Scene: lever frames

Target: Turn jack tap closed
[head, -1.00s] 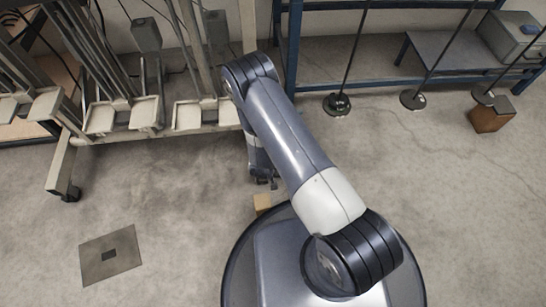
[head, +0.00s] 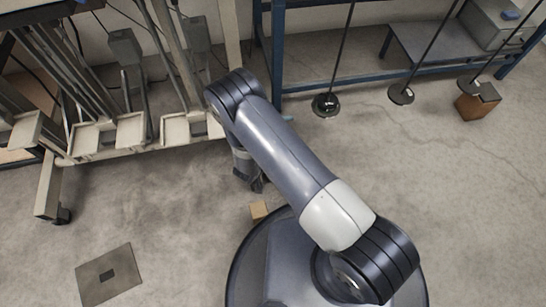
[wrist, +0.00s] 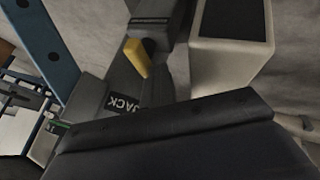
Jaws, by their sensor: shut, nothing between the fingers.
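The jack tap shows in the wrist view as a short yellow lever (wrist: 137,58) on a dark grey fitting, slanting down to the right. A black label reading JACK (wrist: 124,103) sits just below it, upside down in the picture. My gripper (head: 257,186) hangs low in the head view, below the far end of my arm, small and partly hidden by it; it is shut and empty. I cannot make out its fingertips in the wrist view, where a large dark body fills the bottom. I cannot pick out the tap in the head view.
A beige rack (head: 90,140) with grey levers stands at upper left, and a blue frame (head: 279,60) at top centre. A small tan block (head: 259,210) lies beside my base. A metal floor plate (head: 108,276) lies at lower left. Open floor lies right.

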